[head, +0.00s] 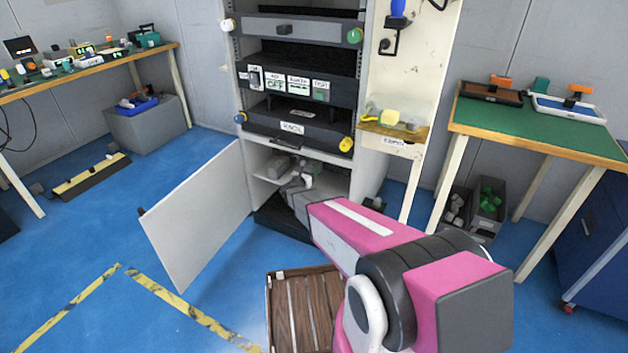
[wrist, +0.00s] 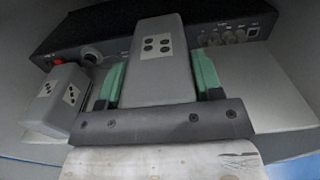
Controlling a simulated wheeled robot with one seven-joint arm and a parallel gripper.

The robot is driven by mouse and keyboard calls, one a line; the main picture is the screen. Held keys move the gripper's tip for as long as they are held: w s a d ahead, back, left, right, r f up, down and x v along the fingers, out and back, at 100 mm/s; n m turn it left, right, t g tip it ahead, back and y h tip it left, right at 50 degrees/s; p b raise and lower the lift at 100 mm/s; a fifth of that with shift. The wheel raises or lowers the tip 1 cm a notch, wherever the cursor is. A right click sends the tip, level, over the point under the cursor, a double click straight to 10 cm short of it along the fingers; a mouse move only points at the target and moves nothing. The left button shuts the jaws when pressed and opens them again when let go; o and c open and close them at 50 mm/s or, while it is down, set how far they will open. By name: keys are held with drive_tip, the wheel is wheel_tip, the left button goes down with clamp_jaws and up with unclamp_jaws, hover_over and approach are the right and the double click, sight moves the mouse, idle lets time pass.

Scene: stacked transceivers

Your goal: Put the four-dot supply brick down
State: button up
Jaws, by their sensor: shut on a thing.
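The four-dot supply brick (wrist: 157,70) is a grey block with four black dots on a pale label. In the wrist view my gripper (wrist: 163,82) is shut on it, with one green finger pad on each side. A second grey brick (wrist: 62,98) with dotted labels stands just left of the gripper. In the head view my gripper (head: 297,187) reaches into the low open compartment of the rack (head: 245,165). The held brick is hard to make out there. I cannot tell whether its underside touches a surface.
A dark unit with knobs (wrist: 240,40) lies behind the held brick. The white cabinet door (head: 195,220) hangs open to the left. A wooden crate (head: 272,315) stands on the floor below my arm. A green-topped table (head: 540,130) is at right.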

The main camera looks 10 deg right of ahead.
drive_tip(key=shift+w+d+f, duration=0.4)
drive_tip(key=shift+d+f, duration=0.1)
drive_tip(key=shift+d, duration=0.15)
drive_tip(key=shift+w+d+f, duration=0.35)
drive_tip(key=shift+d+f, duration=0.1)
drive_tip(key=shift+d, duration=0.15)
drive_tip(key=shift+f, duration=1.9)
drive_tip(key=o, duration=1.2)
drive_tip(key=shift+f, duration=0.15)
